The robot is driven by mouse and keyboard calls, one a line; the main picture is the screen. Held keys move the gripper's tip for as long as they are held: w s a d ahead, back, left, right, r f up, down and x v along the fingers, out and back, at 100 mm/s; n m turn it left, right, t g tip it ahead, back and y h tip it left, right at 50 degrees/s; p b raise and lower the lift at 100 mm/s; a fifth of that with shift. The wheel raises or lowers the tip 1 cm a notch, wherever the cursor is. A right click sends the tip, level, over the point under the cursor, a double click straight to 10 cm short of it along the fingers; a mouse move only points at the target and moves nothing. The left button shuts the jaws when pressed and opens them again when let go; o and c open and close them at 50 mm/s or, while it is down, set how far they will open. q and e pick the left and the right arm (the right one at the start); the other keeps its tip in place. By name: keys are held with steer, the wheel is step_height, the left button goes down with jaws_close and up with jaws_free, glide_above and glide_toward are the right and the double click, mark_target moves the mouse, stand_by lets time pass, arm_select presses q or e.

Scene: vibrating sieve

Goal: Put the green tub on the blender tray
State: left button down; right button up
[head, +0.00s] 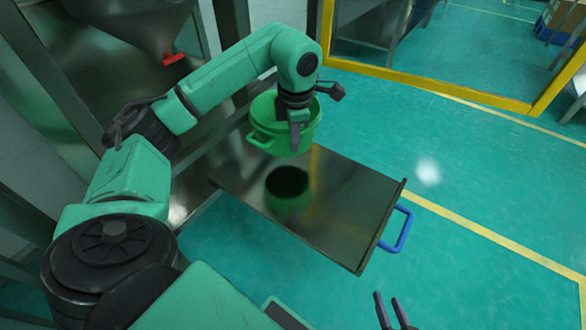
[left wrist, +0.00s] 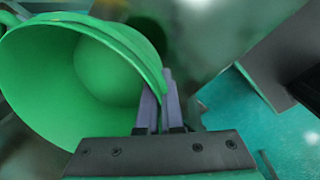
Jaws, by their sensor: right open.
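The green tub (head: 266,124) hangs in my left gripper (head: 295,138), above the far end of the dark metal tray (head: 345,205). A dark shadow and a green reflection show on the tray below it, with a gap between tub and tray. In the left wrist view the tub (left wrist: 75,85) fills the left side, and the two fingers of my left gripper (left wrist: 160,103) are close together on its rim. The tub looks empty in the part of its inside that shows. My right gripper (head: 392,312) is open and empty at the bottom edge of the head view.
The tray has a blue handle (head: 397,229) on its right side. A metal hopper (head: 130,25) with a red handle (head: 173,59) stands at upper left. A yellow frame (head: 440,85) stands at the back. Green floor lies open to the right.

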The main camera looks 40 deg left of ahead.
arm_select(q)
step_height(320, 180, down, 10)
steer(key=b, duration=0.2)
steer(key=shift+r+b, duration=0.2)
steer(key=shift+b, duration=0.2)
steer(key=shift+r, duration=0.1)
arm_select(e)
steer(key=f, duration=0.1)
steer(key=f+t, duration=0.1)
steer(key=f, duration=0.1)
steer(key=shift+a+f+m+t, duration=0.15)
steer(key=shift+a+m+t, duration=0.15)
steer(key=shift+a, duration=0.1)
arm_select(q)
steer(key=c, duration=1.1)
jaws_free()
steer(key=r+p, duration=0.1)
steer(key=r, duration=0.3)
steer(key=r+p, duration=0.2)
steer(key=r, duration=0.2)
steer(key=d+r+p, duration=0.1)
steer(key=r, duration=0.3)
steer(key=shift+s+p, duration=0.4)
arm_select(e)
steer(key=d+r+g, duration=0.2)
steer(key=r+n+g, duration=0.1)
steer(key=r, duration=0.1)
steer(key=shift+d+h, duration=0.4)
